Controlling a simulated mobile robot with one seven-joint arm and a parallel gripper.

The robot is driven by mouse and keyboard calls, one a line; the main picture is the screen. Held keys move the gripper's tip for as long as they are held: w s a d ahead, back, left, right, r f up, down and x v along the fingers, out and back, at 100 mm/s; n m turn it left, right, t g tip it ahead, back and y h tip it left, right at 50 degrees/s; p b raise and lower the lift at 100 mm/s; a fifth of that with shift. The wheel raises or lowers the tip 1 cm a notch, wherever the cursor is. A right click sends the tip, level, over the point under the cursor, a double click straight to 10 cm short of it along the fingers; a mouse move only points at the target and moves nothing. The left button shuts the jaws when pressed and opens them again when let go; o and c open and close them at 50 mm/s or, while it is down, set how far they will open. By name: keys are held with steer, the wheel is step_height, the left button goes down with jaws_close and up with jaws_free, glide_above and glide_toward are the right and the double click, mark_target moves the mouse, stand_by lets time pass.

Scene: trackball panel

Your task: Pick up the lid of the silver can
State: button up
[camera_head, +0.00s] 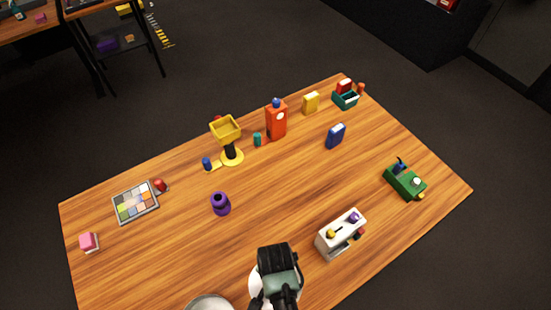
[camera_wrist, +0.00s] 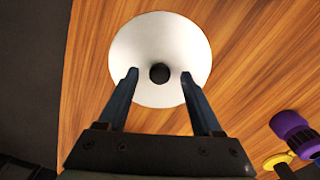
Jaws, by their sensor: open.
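A pale round disc with a black knob (camera_wrist: 160,73) at its centre, which looks like the lid (camera_wrist: 160,30), lies below my gripper in the wrist view. My gripper (camera_wrist: 159,75) is open, with one finger on each side of the knob and a gap on both sides. I cannot tell the height of the fingertips over the disc. In the head view my gripper (camera_head: 280,285) hides most of the lid (camera_head: 257,282). A silver round rim, likely the can (camera_head: 210,299), is cut off by the bottom edge, left of the lid.
A white block with coloured knobs (camera_head: 340,234) stands close to the right of my gripper. A green block (camera_head: 405,181) and several other coloured objects stand farther away on the wooden table (camera_head: 280,190).

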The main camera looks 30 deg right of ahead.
steer(key=shift+f, duration=0.3)
steer(key=shift+c, duration=0.4)
jaws_close()
steer(key=shift+r, duration=0.1)
